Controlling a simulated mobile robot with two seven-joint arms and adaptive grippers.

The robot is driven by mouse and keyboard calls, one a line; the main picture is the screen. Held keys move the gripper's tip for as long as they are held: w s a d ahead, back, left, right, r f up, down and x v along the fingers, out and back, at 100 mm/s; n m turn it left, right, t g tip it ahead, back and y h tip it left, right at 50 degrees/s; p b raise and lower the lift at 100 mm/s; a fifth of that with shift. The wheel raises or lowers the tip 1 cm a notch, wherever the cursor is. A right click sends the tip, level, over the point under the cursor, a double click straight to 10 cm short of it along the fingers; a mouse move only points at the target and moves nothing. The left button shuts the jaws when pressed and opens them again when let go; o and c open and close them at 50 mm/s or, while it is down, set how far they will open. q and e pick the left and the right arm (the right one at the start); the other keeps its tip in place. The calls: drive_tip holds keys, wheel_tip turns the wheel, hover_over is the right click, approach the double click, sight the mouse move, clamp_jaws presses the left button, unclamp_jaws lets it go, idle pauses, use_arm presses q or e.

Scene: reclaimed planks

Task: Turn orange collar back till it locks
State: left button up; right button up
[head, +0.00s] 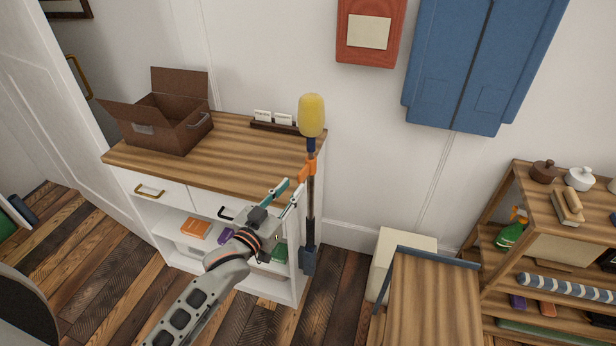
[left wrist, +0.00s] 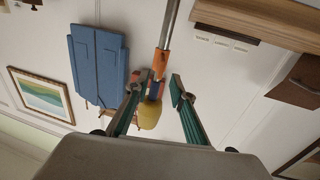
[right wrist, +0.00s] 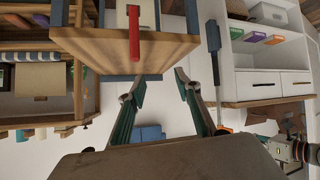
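A pole (head: 311,200) with a yellow head (head: 311,115) stands upright at the right end of the cabinet, its foot in a dark blue block (head: 308,260). The orange collar (head: 307,168) sits around the pole below the yellow head. My left gripper (head: 287,190) is open and empty, just left of the collar in the head view. In the left wrist view the collar (left wrist: 162,62) shows beyond the open left fingertips (left wrist: 158,86), apart from them.
A white cabinet with a wooden top (head: 235,142) stands left of the pole, bearing an open brown box (head: 170,125) and a card holder (head: 272,126). A small wooden table (head: 430,300) and a shelf rack (head: 525,200) stand at the right. A blue cabinet (head: 480,65) hangs on the wall.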

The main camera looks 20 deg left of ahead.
sight(299, 179)
use_arm(q)
drive_tip(key=shift+x, duration=3.95)
drive_tip(key=shift+a, duration=0.1)
clamp_jaws()
